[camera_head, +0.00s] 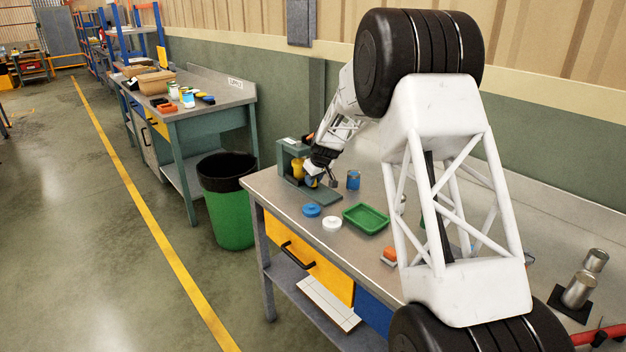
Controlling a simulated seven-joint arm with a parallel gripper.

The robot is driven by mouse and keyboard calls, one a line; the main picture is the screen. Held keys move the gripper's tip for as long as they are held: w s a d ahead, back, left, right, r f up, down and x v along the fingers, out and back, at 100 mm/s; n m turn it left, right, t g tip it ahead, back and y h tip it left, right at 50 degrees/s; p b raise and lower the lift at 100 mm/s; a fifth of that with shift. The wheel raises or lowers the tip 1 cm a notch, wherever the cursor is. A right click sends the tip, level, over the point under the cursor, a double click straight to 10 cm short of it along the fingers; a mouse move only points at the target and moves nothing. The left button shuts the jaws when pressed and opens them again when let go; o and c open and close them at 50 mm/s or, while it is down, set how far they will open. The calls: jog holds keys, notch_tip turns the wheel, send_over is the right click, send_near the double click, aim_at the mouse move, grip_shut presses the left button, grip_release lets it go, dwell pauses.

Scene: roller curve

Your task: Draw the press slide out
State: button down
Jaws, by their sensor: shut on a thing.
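The press (282,156) is a small grey-green frame with a yellow cylinder (298,168) inside it, standing at the far left end of the workbench. A flat grey-green plate (322,196), which looks like its base or slide, extends toward the right front. My gripper (313,179) is low over this plate, just right of the yellow cylinder. Its jaws are shut on a small part there that I take to be the press slide. The gripped part is small and mostly hidden by the jaws and wrist.
A blue can (353,180) stands right of the gripper. A blue disc (311,210), a white disc (332,224) and a green tray (366,218) lie in front on the workbench (285,211). A green bin (228,200) stands left of the bench.

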jog(key=shift+s+d, duration=4.65)
jog(key=shift+d, duration=0.05)
jog(key=c, duration=0.9)
grip_release()
jog(key=shift+r, duration=0.1)
jog(key=v, duration=0.7)
jog(key=shift+r, duration=0.25)
jog(key=shift+s+d, duration=0.1)
jog(key=shift+s, duration=0.05)
